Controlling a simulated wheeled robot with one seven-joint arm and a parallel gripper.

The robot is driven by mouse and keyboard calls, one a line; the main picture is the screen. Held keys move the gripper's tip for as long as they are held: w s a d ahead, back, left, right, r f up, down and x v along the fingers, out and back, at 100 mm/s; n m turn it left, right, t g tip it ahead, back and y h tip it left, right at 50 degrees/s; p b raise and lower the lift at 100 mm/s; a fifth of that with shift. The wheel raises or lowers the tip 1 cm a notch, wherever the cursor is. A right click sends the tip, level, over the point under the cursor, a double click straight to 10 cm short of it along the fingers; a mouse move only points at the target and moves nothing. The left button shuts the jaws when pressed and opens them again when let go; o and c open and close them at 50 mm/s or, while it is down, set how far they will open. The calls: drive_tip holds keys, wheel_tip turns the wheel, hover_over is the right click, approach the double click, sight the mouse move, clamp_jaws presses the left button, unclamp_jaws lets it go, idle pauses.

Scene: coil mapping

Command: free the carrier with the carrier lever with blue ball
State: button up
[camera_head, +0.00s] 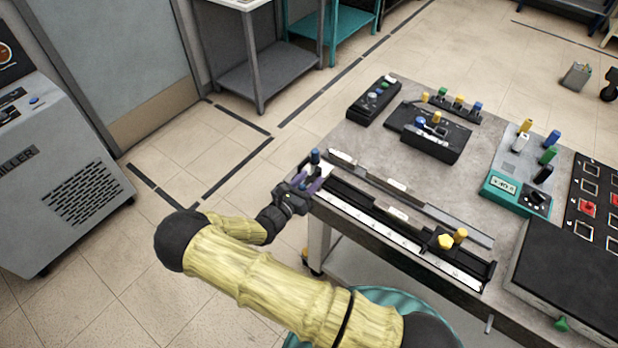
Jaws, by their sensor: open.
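A dark blue knob (315,156) stands upright at the left end of the long black rail (400,224) with a white scale, near the table's left edge. I take it for the carrier lever's blue ball; the carrier below it is mostly hidden by my gripper. My gripper (312,182), with purple fingers, is at that end of the rail, just below the knob in the picture. Its fingers are open, and I cannot tell whether they touch the lever. A black block with yellow knobs (446,241) sits near the rail's right end.
A second grey rail (440,214) lies behind. Black boxes with coloured knobs (428,130), a teal meter (515,194), coloured plugs (548,156) and a dark panel (575,270) crowd the table's back and right. A grey cabinet (65,170) stands left; the floor between is clear.

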drive_tip(key=shift+w+d, duration=0.1)
drive_tip(key=shift+w, duration=0.05)
drive_tip(key=shift+c, duration=0.3)
clamp_jaws()
